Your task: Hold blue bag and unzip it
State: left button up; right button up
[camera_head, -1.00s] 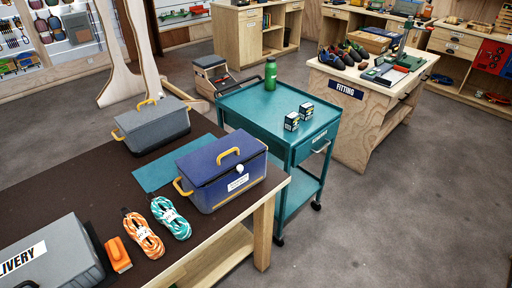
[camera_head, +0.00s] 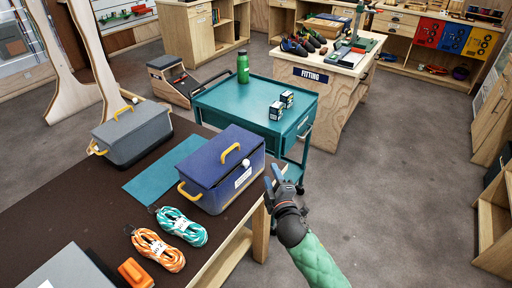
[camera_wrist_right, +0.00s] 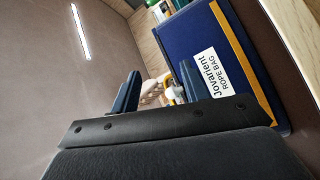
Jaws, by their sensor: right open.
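The blue bag (camera_head: 222,168) is a box-shaped bag with a yellow top handle, a yellow side handle and a white label. It stands upright on the dark table (camera_head: 88,207), near its right edge. A small white round pull (camera_head: 246,162) sits at its upper front edge. My right gripper (camera_head: 272,178) is open and empty, just right of the bag and apart from it. In the right wrist view the bag (camera_wrist_right: 225,40) with its "ROPE BAG" label lies beyond the open fingers (camera_wrist_right: 160,92). My left gripper is not in view.
A grey bag (camera_head: 135,136) stands behind on the table, with a teal mat (camera_head: 150,182) between. Teal rope (camera_head: 182,227), orange rope (camera_head: 158,250) and an orange item (camera_head: 135,273) lie in front. A teal cart (camera_head: 255,100) stands behind the blue bag.

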jog(key=a+r+n+g+y, duration=0.2)
jog(key=a+r+n+y, duration=1)
jog(key=r+n, duration=0.4)
jog(key=s+a+r+n+g+y, duration=0.2)
jog(key=s+a+n+g+y, duration=0.3)
jog(key=n, duration=0.5)
jog(key=n+g+h, duration=0.7)
jog(key=n+h, duration=1)
jog(key=n, duration=0.7)
send_near(248, 161)
jog(key=f, duration=0.1)
jog(key=p+x, duration=0.1)
jog(key=x, duration=0.3)
jog(key=p+x, duration=0.1)
jog(key=x, duration=0.2)
jog(key=shift+w+a+p, duration=0.25)
jog(key=shift+a+p, duration=0.1)
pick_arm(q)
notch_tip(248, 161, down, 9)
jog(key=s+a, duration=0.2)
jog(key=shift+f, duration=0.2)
pick_arm(e)
jog(key=shift+w+f, duration=0.1)
jog(key=shift+f, duration=0.25)
